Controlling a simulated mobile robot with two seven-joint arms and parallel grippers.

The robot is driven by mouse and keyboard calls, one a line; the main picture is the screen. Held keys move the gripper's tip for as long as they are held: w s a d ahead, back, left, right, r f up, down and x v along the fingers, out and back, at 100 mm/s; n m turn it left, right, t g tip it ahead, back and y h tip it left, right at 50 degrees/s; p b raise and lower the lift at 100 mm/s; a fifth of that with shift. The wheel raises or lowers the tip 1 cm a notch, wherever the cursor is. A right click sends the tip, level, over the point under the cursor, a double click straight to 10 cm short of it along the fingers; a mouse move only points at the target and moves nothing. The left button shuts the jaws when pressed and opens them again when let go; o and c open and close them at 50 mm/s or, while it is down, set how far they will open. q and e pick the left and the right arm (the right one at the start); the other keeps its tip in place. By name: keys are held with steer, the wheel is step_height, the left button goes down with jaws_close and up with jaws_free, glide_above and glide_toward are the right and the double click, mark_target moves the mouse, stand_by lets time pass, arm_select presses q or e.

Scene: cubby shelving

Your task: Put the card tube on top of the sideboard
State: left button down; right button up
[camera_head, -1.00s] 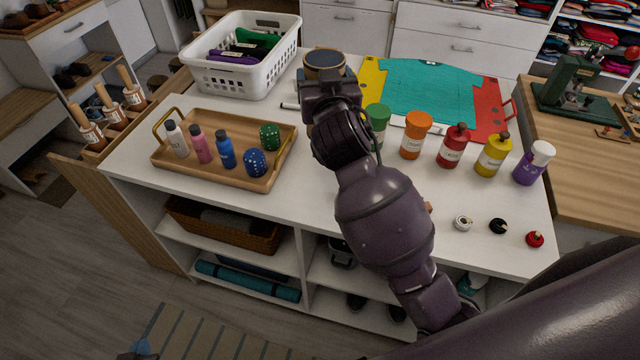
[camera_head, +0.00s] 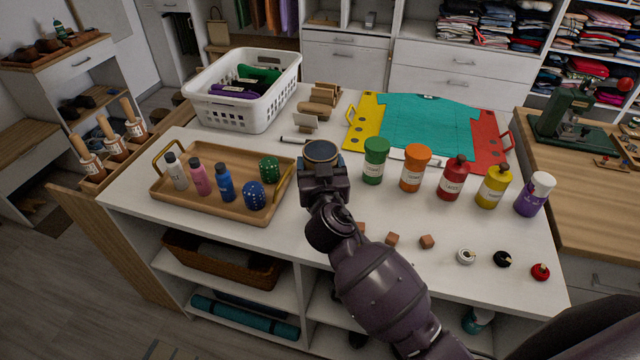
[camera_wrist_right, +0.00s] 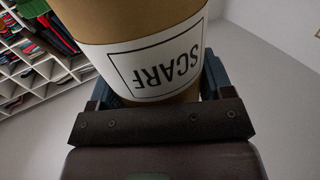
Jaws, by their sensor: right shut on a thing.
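The card tube (camera_wrist_right: 140,25) fills the top of the right wrist view, tan with a white label reading SCARF, upside down there. My right gripper (camera_wrist_right: 160,92) is shut on it, with a finger on each side. In the head view the tube (camera_head: 321,151) shows mostly as a dark round end with a tan rim, above my right gripper (camera_head: 324,172). Both are over the middle of a white-topped unit (camera_head: 400,222) with open cubbies, which I take as the sideboard. The height above the top is unclear. My left gripper is out of view.
A wooden tray (camera_head: 215,208) with bottles and dice stands left of the tube. A white basket (camera_head: 240,105) is behind it. Several bottles, such as a green one (camera_head: 375,160), stand to the right. Small wooden blocks (camera_head: 392,239) and caps lie along the front. A teal board (camera_head: 432,125) lies behind.

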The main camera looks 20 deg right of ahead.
steer(key=shift+f+b, duration=0.35)
steer(key=shift+f, duration=2.15)
steer(key=shift+f, duration=0.1)
steer(key=o, duration=1.1)
steer(key=shift+o, duration=0.2)
steer(key=shift+r, duration=0.25)
steer(key=b+v, duration=0.2)
steer(key=v, duration=1)
